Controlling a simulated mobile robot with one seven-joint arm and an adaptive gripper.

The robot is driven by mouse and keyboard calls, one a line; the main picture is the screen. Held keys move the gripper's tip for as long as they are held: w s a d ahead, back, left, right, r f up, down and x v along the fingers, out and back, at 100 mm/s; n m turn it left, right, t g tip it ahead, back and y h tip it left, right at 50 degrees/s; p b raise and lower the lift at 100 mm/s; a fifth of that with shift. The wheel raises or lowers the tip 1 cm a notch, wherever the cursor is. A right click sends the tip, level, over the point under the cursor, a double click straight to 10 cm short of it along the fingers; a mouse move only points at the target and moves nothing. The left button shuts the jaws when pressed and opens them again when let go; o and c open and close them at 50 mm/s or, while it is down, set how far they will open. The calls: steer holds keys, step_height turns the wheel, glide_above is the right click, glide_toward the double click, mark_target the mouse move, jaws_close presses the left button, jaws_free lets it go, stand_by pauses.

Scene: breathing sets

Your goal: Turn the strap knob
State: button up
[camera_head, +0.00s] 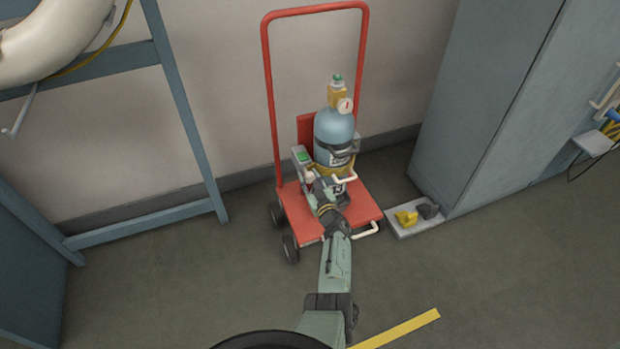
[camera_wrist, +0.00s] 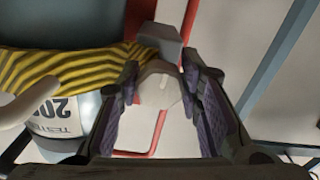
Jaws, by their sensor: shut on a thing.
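The strap knob (camera_wrist: 160,92) is a pale, faceted knob beside the strap. My gripper (camera_wrist: 161,78) has its two purple-padded fingers on either side of the knob and is shut on it. In the head view my gripper (camera_head: 312,186) reaches the left front of the blue-grey cylinder (camera_head: 333,127). A yellow-and-black striped strap (camera_wrist: 70,72) goes around the cylinder, to the left of the knob in the wrist view. In the head view the knob is too small and covered to make out clearly.
The cylinder stands upright on a red cart (camera_head: 295,209) with a tall handle. A gauge (camera_head: 344,105) and a green-topped valve (camera_head: 337,84) sit on top. A grey cabinet (camera_head: 480,90) and a low tray (camera_head: 404,231) are at right. A blue frame (camera_head: 185,110) stands at left.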

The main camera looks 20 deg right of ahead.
steer(key=shift+w+r+m, duration=0.1)
steer(key=shift+r+m, duration=0.05)
steer(key=shift+m, duration=0.15)
steer(key=o, duration=0.9)
steer(key=shift+s+d+f, duration=0.1)
steer(key=shift+s+f, duration=0.15)
steer(key=shift+s, duration=0.4)
steer(key=s, duration=1)
steer(key=shift+s+d+r, duration=0.1)
steer(key=shift+s+r, duration=0.05)
steer(key=shift+s, duration=0.25)
